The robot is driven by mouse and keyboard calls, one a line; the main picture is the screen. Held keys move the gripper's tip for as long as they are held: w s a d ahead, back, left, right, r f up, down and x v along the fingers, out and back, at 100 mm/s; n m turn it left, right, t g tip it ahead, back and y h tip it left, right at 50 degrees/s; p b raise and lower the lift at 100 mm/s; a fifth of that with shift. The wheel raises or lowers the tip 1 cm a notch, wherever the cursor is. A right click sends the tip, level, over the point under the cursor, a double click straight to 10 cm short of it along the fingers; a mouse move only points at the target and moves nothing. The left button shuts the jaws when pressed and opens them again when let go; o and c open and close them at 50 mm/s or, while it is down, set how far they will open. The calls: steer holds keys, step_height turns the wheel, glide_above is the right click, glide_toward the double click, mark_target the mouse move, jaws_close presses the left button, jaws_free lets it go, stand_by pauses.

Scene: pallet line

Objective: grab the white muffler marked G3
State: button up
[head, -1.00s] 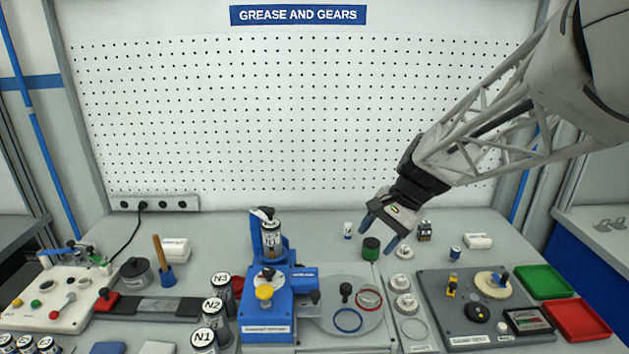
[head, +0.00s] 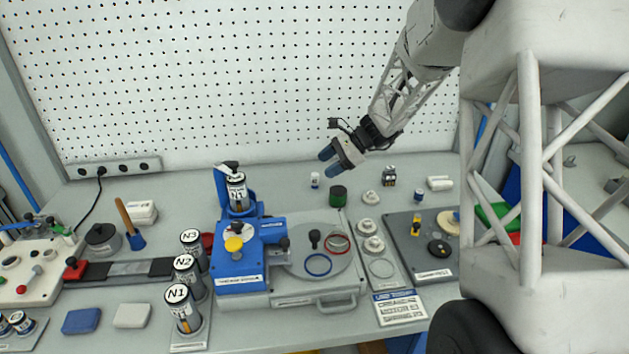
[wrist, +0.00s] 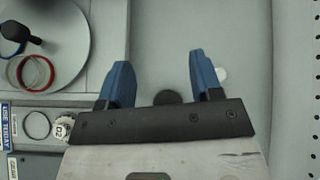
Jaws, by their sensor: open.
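The wrist view shows one white part (wrist: 63,129) with a mark like G2 or 02; my gripper hides the others. My gripper (head: 332,161) is open and empty above the back of the bench. Its blue fingertips (wrist: 160,75) also show in the wrist view, pointing away from the marked part.
A grey plate (head: 295,250) holds red and blue rings. A dark board (head: 425,262) lies right of the strip. My own white frame blocks the right side.

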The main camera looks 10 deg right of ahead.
mark_target(317, 173)
steer(key=w+d+f+m+y, duration=0.1)
steer(key=w+f, duration=0.2)
steer(key=w, duration=0.1)
steer(key=w+d+f+m+t, duration=0.1)
steer(key=w+f+m, duration=0.1)
steer(key=w+f, duration=0.1)
steer(key=w+d+f+m+y, duration=0.1)
steer(key=w+f, duration=0.2)
steer(key=w, duration=0.1)
steer(key=shift+w+d+f+m+t+y, duration=0.15)
steer(key=shift+w+f+m+t+y, duration=0.15)
steer(key=shift+f, duration=0.05)
steer(key=shift+x, duration=1.3)
steer(key=shift+x, duration=2.6)
steer(key=shift+c, duration=0.2)
steer(key=c, duration=1)
